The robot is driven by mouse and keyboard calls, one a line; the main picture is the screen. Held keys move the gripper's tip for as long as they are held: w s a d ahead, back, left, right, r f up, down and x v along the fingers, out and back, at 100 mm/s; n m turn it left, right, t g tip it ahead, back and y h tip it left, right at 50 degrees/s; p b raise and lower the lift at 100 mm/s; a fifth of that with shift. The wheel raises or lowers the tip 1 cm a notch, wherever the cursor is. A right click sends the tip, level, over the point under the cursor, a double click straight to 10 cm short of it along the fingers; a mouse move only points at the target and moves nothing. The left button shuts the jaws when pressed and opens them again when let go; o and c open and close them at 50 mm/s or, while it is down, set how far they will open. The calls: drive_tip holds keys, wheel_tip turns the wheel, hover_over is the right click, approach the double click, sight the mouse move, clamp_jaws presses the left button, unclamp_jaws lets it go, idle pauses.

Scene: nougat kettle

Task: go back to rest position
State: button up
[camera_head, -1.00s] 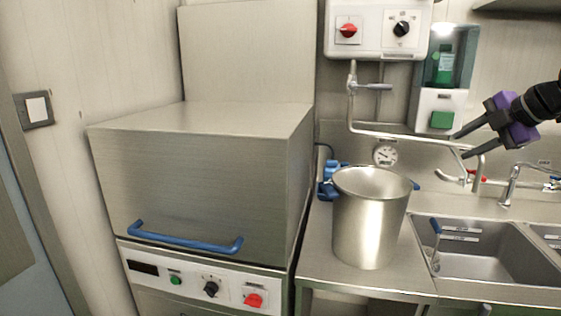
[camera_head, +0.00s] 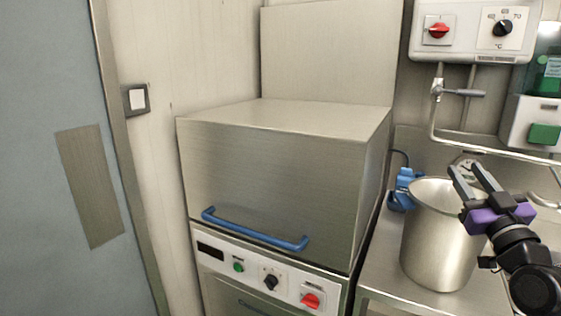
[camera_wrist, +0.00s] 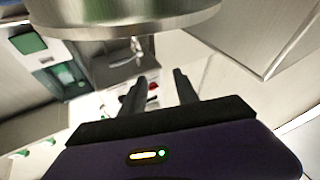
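My gripper (camera_head: 468,176), with dark fingers and a purple body, is at the lower right of the head view. It shows in front of the steel kettle (camera_head: 430,250), overlapping its right side and rim. The fingers are apart with nothing between them. In the wrist view the two dark fingers (camera_wrist: 160,90) also stand apart and empty. A curved steel surface, likely the kettle (camera_wrist: 120,18), fills the top of that view. I cannot tell the exact gap between gripper and kettle.
A large steel machine (camera_head: 270,190) with a blue handle (camera_head: 253,232) stands left of the kettle. A control box with a red knob (camera_head: 438,30) hangs above. A green-fronted dispenser (camera_head: 543,134) is at the right. A grey-blue door (camera_head: 50,120) is at the far left.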

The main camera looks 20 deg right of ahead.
drive_tip(key=s+a+f+m+g+h, duration=0.1)
drive_tip(key=s+a+f+m, duration=0.3)
drive_tip(key=a+f, duration=0.45)
drive_tip(key=s+a+f+m+g+h, duration=0.1)
drive_tip(key=s+a+f+m, duration=0.1)
drive_tip(key=s+a+f, duration=0.55)
drive_tip(key=s+a+f+n+g+y, duration=0.1)
drive_tip(key=s+a+f+n+y, duration=0.3)
drive_tip(key=s+a, duration=0.6)
drive_tip(key=s+a+f+n+g+y, duration=0.2)
drive_tip(key=s+a+f+n+y, duration=0.2)
drive_tip(key=s+a+f, duration=0.5)
drive_tip(key=s+a+y, duration=0.2)
drive_tip(key=s, duration=0.1)
drive_tip(key=shift+f+g+y, duration=0.2)
drive_tip(key=shift+g+y, duration=0.1)
drive_tip(key=shift+a, duration=0.1)
